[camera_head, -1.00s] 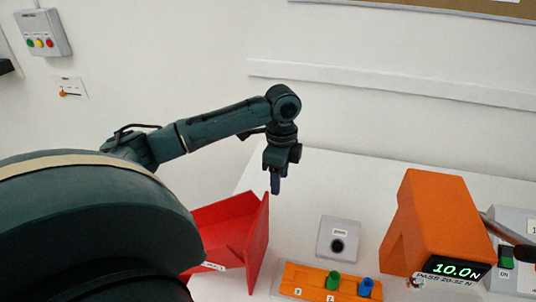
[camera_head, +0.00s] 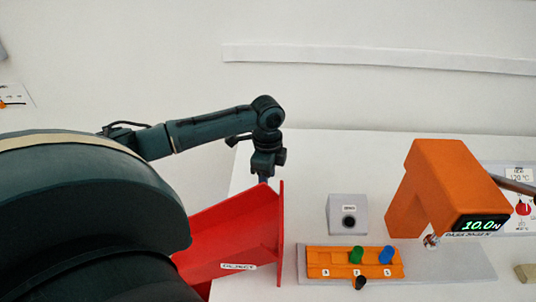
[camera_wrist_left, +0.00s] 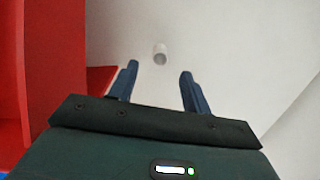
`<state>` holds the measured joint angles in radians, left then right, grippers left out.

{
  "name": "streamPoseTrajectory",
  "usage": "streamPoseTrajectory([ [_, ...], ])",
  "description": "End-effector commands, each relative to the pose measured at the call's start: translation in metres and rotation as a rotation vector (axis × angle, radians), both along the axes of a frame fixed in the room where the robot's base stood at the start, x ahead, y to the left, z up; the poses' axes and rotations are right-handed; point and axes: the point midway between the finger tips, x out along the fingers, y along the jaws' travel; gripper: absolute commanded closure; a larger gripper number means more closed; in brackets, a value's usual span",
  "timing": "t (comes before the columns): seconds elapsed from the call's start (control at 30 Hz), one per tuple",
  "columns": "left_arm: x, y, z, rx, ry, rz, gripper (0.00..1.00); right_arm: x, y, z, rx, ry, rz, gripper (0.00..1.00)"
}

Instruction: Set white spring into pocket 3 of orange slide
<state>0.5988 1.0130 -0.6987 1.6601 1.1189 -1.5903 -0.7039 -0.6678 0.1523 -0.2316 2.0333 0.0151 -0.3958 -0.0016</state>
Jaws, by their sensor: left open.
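A small white cylinder, likely the white spring (camera_wrist_left: 160,53), stands on the white table in the left wrist view, ahead of and between my fingertips. I do not make it out in the head view. My left gripper (camera_wrist_left: 158,80) is open and empty, pointing down beside the red bin; in the head view its fingers (camera_head: 263,179) show just above the bin's edge. The orange slide (camera_head: 318,258) lies to the right of the bin. A green spring (camera_head: 356,254) and a blue spring (camera_head: 386,255) stand on it; its left end, by a label, looks empty. My right gripper is out of view.
The red bin (camera_head: 235,235) stands close to my left gripper. A grey box with a dark round hole (camera_head: 347,214) sits behind the slide. An orange tester (camera_head: 440,185) reading 10.0 N stands right of it. A black knob (camera_head: 361,283) is at the slide's front.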

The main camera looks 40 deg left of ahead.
Motion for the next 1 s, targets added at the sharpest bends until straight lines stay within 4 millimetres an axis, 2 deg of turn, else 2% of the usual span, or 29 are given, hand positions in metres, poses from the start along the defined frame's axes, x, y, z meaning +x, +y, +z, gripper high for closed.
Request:
streamPoseTrajectory([
  [0.17, -0.001, 0.000, -0.012, 0.001, 0.003, 0.000, 0.52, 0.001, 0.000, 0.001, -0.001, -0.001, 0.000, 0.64],
  [0.4, 0.000, -0.001, -0.048, 0.001, 0.004, 0.000, 0.52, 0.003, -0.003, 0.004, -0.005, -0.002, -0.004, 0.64],
  [0.5, 0.000, -0.001, -0.056, 0.001, 0.000, 0.000, 0.52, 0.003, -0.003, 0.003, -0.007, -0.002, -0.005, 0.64],
  [0.77, 0.000, -0.001, -0.059, 0.002, 0.000, -0.001, 0.52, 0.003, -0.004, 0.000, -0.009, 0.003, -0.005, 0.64],
  [1.0, 0.000, -0.001, -0.058, 0.002, 0.000, -0.001, 0.71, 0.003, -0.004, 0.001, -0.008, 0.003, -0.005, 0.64],
])
